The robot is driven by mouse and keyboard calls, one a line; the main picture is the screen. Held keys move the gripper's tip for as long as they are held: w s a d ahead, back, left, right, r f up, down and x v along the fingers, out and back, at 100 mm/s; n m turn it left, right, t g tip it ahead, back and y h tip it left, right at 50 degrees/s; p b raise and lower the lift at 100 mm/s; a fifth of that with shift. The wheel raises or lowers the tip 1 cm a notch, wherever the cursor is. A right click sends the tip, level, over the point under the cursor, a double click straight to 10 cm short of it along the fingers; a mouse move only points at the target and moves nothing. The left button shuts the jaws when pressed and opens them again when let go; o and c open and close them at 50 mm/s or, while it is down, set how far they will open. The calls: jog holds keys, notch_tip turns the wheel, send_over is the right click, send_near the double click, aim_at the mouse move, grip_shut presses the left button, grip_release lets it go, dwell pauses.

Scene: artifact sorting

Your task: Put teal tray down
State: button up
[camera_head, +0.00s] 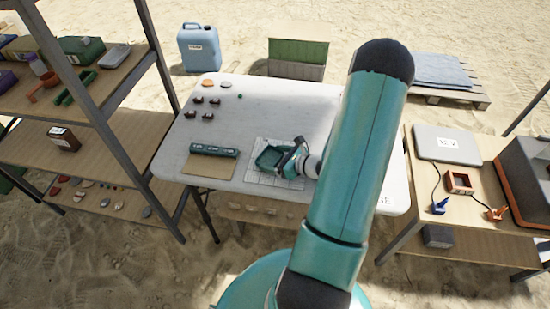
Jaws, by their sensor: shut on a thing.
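The teal tray (269,159) is a small square tray over the printed grid sheet (262,178) on the white table. My gripper (292,156) is shut on the right side of the tray. I cannot tell whether the tray touches the sheet or is held slightly above it. My teal arm hides the right part of the table.
A teal box (214,150) and a tan board (208,167) lie left of the sheet. Several small dark pieces (208,115) and orange discs (209,82) stand at the table's back left (262,105). The back middle is clear. Shelves (95,139) flank the left; a side table (460,215) stands right.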

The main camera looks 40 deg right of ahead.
jog(key=shift+f, duration=0.15)
jog(key=o, duration=0.9)
jog(key=shift+c, duration=0.2)
